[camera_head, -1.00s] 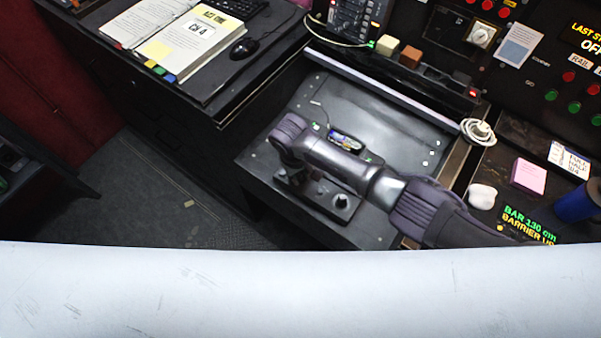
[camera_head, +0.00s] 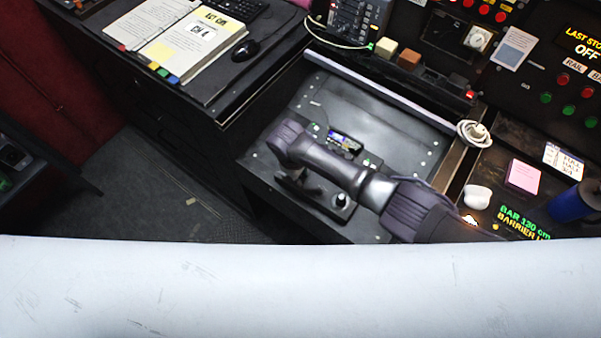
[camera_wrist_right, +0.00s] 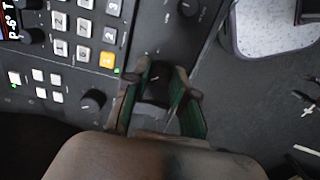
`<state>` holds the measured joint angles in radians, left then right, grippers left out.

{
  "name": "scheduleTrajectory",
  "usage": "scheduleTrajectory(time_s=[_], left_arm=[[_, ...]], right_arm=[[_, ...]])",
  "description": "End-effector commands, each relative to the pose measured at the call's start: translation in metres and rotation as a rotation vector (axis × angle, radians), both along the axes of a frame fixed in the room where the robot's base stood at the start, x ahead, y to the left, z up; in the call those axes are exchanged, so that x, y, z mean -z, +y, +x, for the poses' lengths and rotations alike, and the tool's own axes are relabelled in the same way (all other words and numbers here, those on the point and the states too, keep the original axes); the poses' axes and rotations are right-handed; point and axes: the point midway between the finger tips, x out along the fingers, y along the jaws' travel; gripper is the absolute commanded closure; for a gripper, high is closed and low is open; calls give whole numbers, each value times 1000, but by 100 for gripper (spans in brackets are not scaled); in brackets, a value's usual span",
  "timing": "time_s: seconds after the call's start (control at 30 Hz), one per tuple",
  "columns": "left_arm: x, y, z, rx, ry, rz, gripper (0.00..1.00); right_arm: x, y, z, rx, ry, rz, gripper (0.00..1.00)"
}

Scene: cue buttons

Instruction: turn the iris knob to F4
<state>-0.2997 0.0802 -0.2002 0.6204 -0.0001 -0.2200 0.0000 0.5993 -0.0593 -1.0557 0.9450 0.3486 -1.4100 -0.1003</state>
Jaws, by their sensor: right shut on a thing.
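My right gripper (camera_wrist_right: 158,85) is shut on a dark knob (camera_wrist_right: 156,88) on the black panel. The knob sits between the two green-lined fingers and is mostly hidden by them. Its pointer and any iris or F4 marking cannot be read. In the head view my right gripper (camera_head: 297,184) reaches down onto the control panel in the desk, partly hidden under my wrist. My left gripper is not in view.
Another black knob (camera_wrist_right: 92,100) stands close left of the fingers, and a further knob (camera_wrist_right: 188,6) lies beyond them. A keypad (camera_wrist_right: 82,30) with a lit orange key is at upper left. A joystick-like control (camera_head: 341,201) stands right of the gripper.

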Motion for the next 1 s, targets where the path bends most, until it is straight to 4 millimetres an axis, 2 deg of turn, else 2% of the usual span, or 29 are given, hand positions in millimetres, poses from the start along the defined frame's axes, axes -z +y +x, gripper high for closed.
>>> scheduleTrajectory(time_s=[0.37, 0.4, 0.47, 0.8, 0.87, 1.0], left_arm=[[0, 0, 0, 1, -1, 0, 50], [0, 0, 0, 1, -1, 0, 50], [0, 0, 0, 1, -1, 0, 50], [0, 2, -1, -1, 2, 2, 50], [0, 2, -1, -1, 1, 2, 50], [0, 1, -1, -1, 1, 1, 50]], right_arm=[[0, 0, 0, -6, -1, 0, 100], [0, 0, 0, -6, -1, 0, 73], [0, 0, 0, -6, -1, 0, 64], [-2, 1, 0, -5, 0, 0, 64], [-7, 2, 0, -6, -1, 2, 64], [-28, 5, -1, -6, -3, 4, 64]])
